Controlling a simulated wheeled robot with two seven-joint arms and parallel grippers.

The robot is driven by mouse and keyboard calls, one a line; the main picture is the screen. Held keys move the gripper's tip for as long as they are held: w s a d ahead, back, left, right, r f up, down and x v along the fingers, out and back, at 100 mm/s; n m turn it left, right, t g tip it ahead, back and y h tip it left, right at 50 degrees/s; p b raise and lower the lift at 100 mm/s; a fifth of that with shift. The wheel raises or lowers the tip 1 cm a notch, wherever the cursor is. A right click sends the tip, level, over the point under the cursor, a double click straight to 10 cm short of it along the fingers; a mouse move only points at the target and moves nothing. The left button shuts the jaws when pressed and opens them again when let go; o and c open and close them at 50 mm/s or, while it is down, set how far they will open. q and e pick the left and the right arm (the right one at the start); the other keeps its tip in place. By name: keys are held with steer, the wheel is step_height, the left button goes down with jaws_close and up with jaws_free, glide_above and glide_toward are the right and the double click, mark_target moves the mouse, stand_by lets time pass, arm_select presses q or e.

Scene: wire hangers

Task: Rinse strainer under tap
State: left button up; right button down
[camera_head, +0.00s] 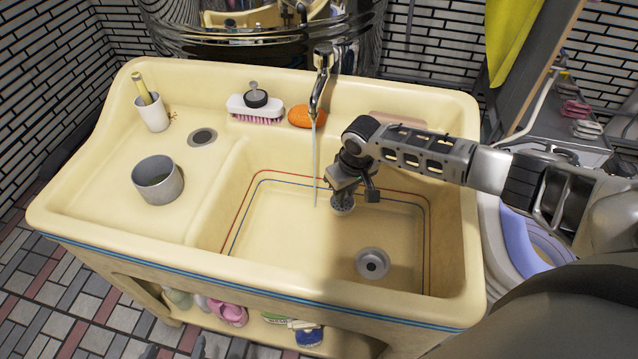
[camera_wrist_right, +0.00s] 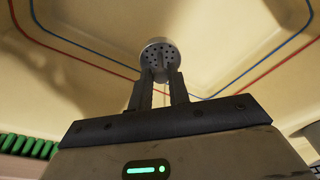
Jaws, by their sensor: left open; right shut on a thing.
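My right gripper (camera_head: 346,190) reaches into the basin from the right and is shut on a small round grey strainer (camera_head: 342,205). In the right wrist view the strainer (camera_wrist_right: 160,54) shows a perforated face of dark holes between the two fingertips (camera_wrist_right: 161,84). The tap (camera_head: 322,62) stands at the back of the sink and runs a thin water stream (camera_head: 315,165) down into the basin. In the head view the strainer is just right of the stream, apart from it. My left gripper is not in view.
The cream sink (camera_head: 300,295) has a basin with a drain (camera_head: 372,263). On the left ledge are a grey cup (camera_head: 158,182), a white cup (camera_head: 152,113) holding a stick, and another drain (camera_head: 203,136). A brush (camera_head: 254,105) and orange soap (camera_head: 303,116) lie behind the basin.

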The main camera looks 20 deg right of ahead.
steer(key=shift+s+d+r+p, duration=0.15)
steer(key=shift+s+r+p, duration=0.45)
steer(key=shift+r+p, duration=0.1)
steer(key=shift+s+d+r, duration=0.2)
steer(key=shift+s+r, duration=0.45)
steer(key=shift+s, duration=0.25)
steer(key=shift+s+d+r, duration=0.15)
steer(key=shift+s+r, duration=0.5)
steer(key=shift+s, duration=0.25)
